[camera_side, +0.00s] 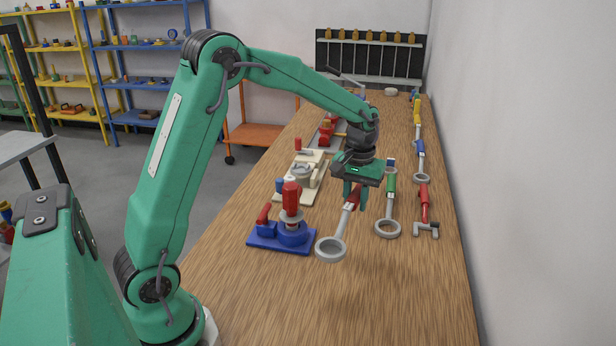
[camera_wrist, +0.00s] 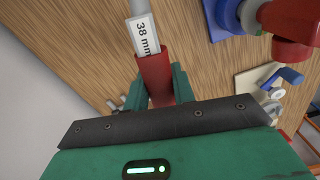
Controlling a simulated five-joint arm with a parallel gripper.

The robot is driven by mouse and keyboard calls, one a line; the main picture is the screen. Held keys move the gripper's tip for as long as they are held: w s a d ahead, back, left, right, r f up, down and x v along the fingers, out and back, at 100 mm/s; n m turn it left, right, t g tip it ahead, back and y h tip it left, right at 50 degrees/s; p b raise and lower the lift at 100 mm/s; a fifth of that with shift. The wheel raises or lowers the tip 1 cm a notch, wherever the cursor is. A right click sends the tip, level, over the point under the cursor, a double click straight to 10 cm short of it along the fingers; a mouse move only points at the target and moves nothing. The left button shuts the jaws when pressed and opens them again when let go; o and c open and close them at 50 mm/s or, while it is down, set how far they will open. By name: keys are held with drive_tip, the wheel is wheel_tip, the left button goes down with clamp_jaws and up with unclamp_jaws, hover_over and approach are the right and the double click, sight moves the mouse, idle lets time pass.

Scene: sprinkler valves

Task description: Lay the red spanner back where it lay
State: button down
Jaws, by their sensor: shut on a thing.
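The red spanner (camera_side: 353,203) has a red handle and a grey shaft with a ring end (camera_side: 331,249). My gripper (camera_side: 355,198) is shut on its red handle, with the ring pointing toward the viewer and down-left in the side view. The spanner seems to be held above the bench; its exact height is hard to tell. In the wrist view the red handle (camera_wrist: 155,78) sits between my green fingers, and a white "38 mm" label (camera_wrist: 144,37) shows on the shaft. The shaft's far end is out of the wrist view.
A blue-based valve with red parts (camera_side: 291,234) stands just left of the ring. A cream-based valve (camera_side: 303,177) is behind it. To the right lie a green-handled ring spanner (camera_side: 390,184) and a red-handled tool with grey jaw (camera_side: 424,205). The wooden bench front (camera_side: 380,300) is clear.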

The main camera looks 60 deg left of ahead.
drive_tip(key=w+a+f+n, duration=0.1)
drive_tip(key=a+f+n, duration=0.1)
drive_tip(key=shift+w+a+f, duration=0.3)
drive_tip(key=shift+w, duration=0.1)
drive_tip(key=shift+f, duration=4.6)
drive_tip(key=c, duration=1.1)
unclamp_jaws()
